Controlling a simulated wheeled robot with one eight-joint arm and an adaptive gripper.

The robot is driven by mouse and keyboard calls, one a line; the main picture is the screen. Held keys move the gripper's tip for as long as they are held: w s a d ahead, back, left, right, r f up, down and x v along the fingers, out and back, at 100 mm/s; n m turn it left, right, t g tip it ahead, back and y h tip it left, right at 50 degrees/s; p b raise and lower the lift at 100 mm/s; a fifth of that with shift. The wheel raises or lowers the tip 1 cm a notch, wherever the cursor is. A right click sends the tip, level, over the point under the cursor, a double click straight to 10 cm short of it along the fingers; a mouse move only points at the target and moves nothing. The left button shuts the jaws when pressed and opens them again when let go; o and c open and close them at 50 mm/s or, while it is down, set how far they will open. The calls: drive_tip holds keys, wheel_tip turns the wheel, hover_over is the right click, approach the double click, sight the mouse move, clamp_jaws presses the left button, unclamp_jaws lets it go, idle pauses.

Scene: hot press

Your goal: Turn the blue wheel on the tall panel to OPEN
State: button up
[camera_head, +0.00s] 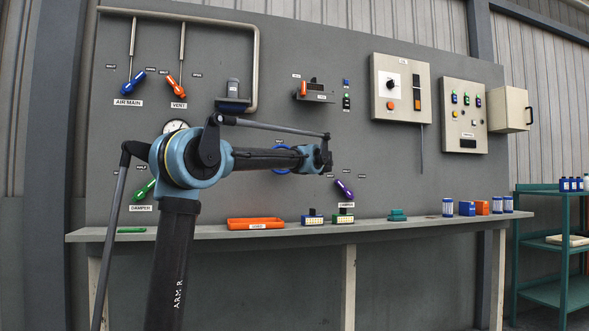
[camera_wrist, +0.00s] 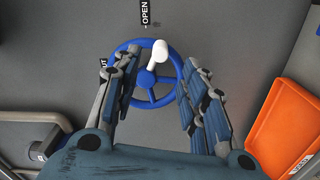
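The blue wheel (camera_wrist: 178,65) is in the middle of the wrist view, on the grey panel, with spokes, a blue hub and a white knob (camera_wrist: 160,50) at its upper right. An OPEN label (camera_wrist: 146,12) sits just above the wheel. Another label (camera_wrist: 103,63), partly covered, sits at its left. My gripper (camera_wrist: 160,60) is open, its two fingers overlapping the left and right sides of the wheel in the picture. I cannot tell whether they touch the rim. In the head view my arm hides most of the wheel (camera_head: 281,147).
An orange tray (camera_head: 256,224) lies on the shelf below the wheel and shows in the wrist view (camera_wrist: 282,122). A green handle (camera_head: 145,189) and a purple handle (camera_head: 344,189) flank the wheel lower down. Switch boxes (camera_head: 402,75) are at the right.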

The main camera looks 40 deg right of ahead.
drive_tip(key=shift+v, duration=2.3)
